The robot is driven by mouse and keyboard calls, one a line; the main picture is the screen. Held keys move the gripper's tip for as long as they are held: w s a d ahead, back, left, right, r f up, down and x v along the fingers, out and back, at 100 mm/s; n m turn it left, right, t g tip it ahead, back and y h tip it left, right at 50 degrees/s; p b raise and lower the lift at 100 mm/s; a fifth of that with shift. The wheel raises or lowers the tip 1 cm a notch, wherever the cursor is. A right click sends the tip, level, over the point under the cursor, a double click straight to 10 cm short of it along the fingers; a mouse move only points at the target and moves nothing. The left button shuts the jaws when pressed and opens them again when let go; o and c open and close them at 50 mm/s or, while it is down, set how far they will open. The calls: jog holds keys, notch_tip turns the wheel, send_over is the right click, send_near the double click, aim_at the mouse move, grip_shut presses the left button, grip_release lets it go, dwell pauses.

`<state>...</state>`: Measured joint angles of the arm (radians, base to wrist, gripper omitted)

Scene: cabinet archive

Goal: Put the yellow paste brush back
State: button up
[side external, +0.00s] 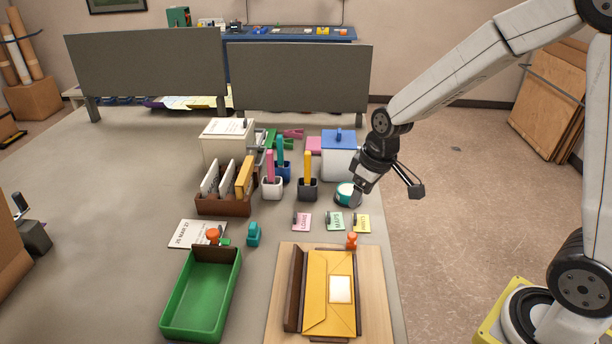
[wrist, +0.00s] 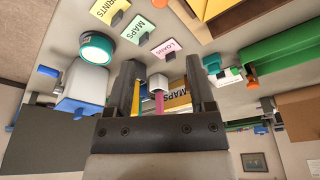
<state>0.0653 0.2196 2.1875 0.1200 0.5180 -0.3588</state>
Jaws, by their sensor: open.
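The yellow paste brush (side external: 307,166) stands upright in a dark cup (side external: 307,191) on the table. In the wrist view a yellow strip, apparently this brush (wrist: 136,98), shows beside the left finger; its cup is not clear there. A pink brush (side external: 269,163) stands in a white cup (side external: 272,190) to the left, and a teal brush (side external: 280,150) stands in a blue cup (side external: 283,173) behind. My gripper (side external: 387,194) is open and empty near the table's right edge, right of the cups. It shows from behind in the wrist view (wrist: 162,68).
A round teal-and-white item (side external: 345,190) and a white box with a blue lid (side external: 338,160) are close to my gripper. A brown file rack (side external: 223,205) stands left of the cups. Label cards, a green tray (side external: 202,295) and a yellow folder (side external: 320,310) lie in front.

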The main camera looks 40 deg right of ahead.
jog(key=s+a+f+m, duration=0.1)
jog(key=s+f+m, duration=0.1)
jog(key=s, duration=0.8)
jog(key=shift+s+a+h, duration=0.25)
jog(key=shift+s+h, duration=0.05)
jog(key=shift+f, duration=0.1)
